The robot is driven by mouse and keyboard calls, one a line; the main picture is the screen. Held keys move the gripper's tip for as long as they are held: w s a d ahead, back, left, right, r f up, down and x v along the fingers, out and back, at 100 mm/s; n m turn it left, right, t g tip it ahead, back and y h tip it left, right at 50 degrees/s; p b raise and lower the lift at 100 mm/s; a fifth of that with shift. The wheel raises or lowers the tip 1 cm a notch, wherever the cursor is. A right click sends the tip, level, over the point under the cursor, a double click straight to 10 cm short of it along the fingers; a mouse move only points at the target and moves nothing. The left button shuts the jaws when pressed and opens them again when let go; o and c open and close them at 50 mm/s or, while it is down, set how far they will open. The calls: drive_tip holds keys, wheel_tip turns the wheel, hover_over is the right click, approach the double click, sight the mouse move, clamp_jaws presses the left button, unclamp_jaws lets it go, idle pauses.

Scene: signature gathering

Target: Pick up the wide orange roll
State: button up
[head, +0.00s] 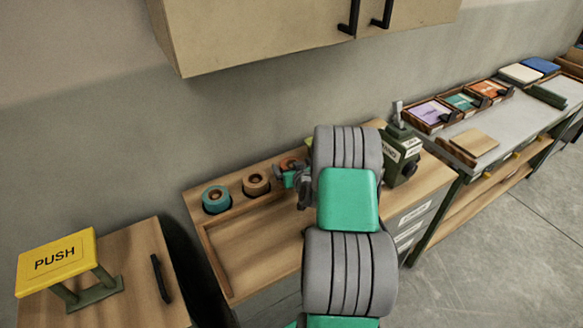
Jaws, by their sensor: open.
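An orange roll (288,163) sits at the back of the wooden tray-topped cabinet (245,262), mostly hidden behind my gripper (285,179). A tan-brown roll (256,182) and a teal roll (216,199) sit to its left in the same row. My gripper is open, over or right in front of the orange roll. I cannot tell whether it touches the roll or whether its fingers are around it. My arm covers the right part of the cabinet top.
A dark green hand press (402,150) stands right of my arm. A yellow PUSH sign (56,256) stands on a wooden cabinet at left. A wall cupboard (290,32) hangs above. A long grey table (500,125) with trays lies at right. The recessed tray front is clear.

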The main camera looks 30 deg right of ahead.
drive_tip(key=shift+c, duration=0.2)
drive_tip(key=c, duration=1.5)
drive_tip(key=shift+r, duration=0.1)
